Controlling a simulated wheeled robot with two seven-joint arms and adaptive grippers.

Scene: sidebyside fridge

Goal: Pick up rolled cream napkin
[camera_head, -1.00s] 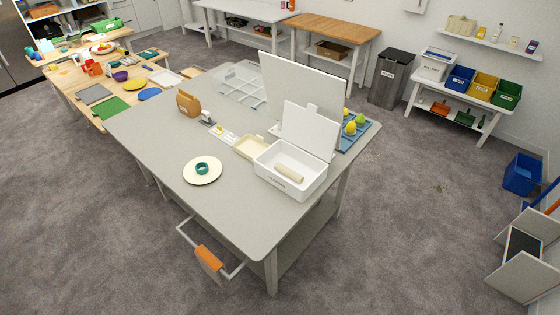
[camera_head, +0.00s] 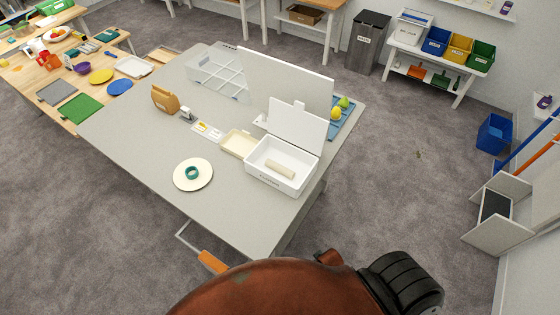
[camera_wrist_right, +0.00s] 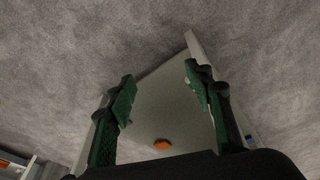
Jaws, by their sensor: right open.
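The rolled cream napkin (camera_head: 280,168) lies on the floor of an open white box (camera_head: 268,180) near the right edge of the grey table. The box's lid (camera_head: 298,125) stands raised behind it. My right gripper (camera_wrist_right: 160,82) shows in the right wrist view with its two green-padded fingers wide apart and nothing between them. That view shows carpet and a pale flat surface beyond the fingers, and no napkin. In the head view a copper-coloured arm part of mine covers the bottom middle; no fingertips show there. My left gripper is out of view.
The grey table (camera_head: 135,135) also bears a cream plate (camera_head: 180,184) with a teal ring, a shallow cream tray (camera_head: 238,143) touching or close to the box, and a tall white panel (camera_head: 285,85) behind the lid. An orange-gripped rail (camera_head: 212,262) juts from the table's front.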

